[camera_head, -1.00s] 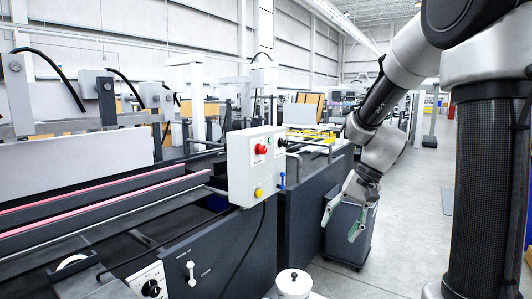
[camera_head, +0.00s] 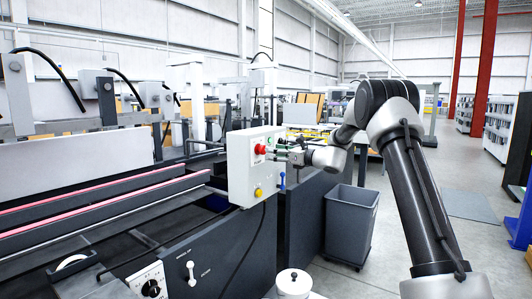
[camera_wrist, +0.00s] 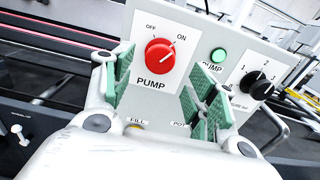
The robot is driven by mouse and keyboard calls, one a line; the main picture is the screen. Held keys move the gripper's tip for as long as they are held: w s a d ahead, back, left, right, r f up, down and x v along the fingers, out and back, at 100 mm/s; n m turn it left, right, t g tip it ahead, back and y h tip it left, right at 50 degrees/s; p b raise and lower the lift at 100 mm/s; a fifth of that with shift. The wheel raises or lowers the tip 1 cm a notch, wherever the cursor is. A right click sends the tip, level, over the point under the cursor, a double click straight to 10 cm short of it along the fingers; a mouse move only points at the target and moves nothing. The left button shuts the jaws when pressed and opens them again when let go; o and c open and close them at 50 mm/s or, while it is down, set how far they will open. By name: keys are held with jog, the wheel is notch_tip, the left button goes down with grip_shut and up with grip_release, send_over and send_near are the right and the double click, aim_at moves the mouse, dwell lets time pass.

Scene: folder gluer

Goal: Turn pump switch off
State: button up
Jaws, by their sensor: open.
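The pump switch is a red rotary knob (camera_wrist: 160,55) on a white plate marked OFF at left, ON at right and PUMP below. Its pointer mark seems turned toward ON. In the head view the red knob (camera_head: 260,149) is on the front of a light grey control box (camera_head: 240,178). My gripper (camera_head: 283,151) is beside the knob, at the box's right. In the wrist view my gripper (camera_wrist: 166,72) is open, with green-padded fingers apart, left and right of the knob.
A green pump lamp (camera_wrist: 218,55) and a black selector (camera_wrist: 262,86) are right of the knob. A yellow button (camera_head: 258,193) is lower on the box, and a blue-handled lever (camera_head: 282,180) is at its right. A grey bin (camera_head: 351,224) stands on the floor nearby.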

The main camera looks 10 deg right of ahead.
aim_at(261, 150)
jog(key=x, duration=0.5)
jog(key=shift+d, duration=0.1)
jog(key=c, duration=1)
